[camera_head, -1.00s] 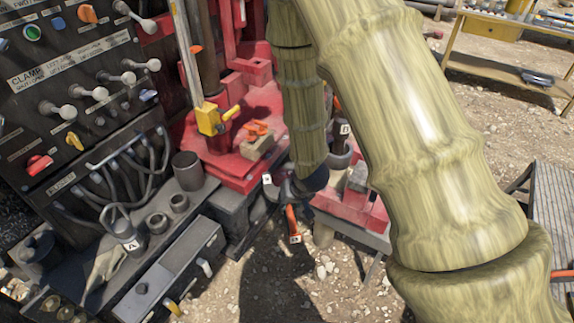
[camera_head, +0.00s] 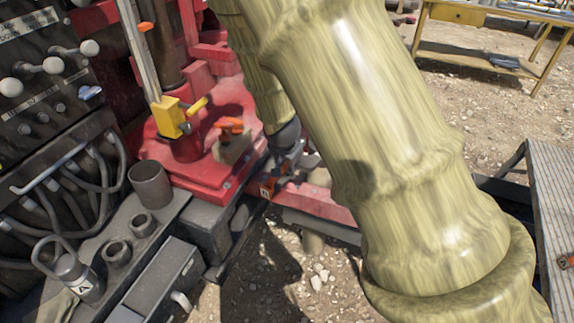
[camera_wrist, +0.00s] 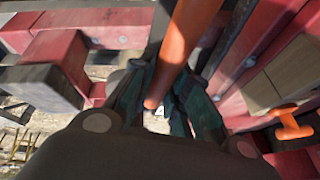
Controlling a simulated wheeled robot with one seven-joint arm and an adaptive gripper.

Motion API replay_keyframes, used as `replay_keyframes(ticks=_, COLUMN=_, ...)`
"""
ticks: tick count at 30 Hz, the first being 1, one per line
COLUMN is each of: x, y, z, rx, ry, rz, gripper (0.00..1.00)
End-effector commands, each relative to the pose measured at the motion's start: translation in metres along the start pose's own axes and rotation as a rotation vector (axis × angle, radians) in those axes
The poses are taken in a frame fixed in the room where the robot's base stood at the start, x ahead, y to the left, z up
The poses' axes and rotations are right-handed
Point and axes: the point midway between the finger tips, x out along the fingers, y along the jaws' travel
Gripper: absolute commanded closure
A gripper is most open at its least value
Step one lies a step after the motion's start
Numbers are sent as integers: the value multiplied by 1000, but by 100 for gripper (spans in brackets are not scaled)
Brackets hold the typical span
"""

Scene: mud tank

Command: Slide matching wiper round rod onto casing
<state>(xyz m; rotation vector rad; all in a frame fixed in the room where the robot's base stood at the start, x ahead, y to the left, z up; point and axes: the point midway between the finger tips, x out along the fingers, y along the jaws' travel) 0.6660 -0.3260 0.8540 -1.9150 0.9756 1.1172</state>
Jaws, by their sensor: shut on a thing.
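My gripper, its green fingers (camera_wrist: 165,105) seen in the wrist view, is shut on an orange handle (camera_wrist: 185,40). A small white tag with an unreadable mark shows below the handle's end. In the head view my arm hides most of the gripper; an orange piece with a tag (camera_head: 268,187) shows beside it, above the gravel and close to the red frame. I cannot make out a wiper ring. A thick dark upright pipe (camera_head: 162,45) stands on the red base. A thin pale rod (camera_head: 137,45) stands in front of it, with a yellow clamp (camera_head: 170,117) at its foot.
A wooden block with an orange handle (camera_head: 232,143) sits on the red base (camera_head: 215,178). A grey bench at left bears cups (camera_head: 150,184) and a tool tagged A (camera_head: 80,278). A lever panel (camera_head: 40,75) stands behind.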

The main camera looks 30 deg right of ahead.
Motion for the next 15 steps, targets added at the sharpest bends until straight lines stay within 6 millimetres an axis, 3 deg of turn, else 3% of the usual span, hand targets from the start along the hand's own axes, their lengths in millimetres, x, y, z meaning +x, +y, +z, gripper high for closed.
replay_keyframes(ticks=15, x=16, y=3, z=-11, rx=0, ry=0, rz=0, gripper=100)
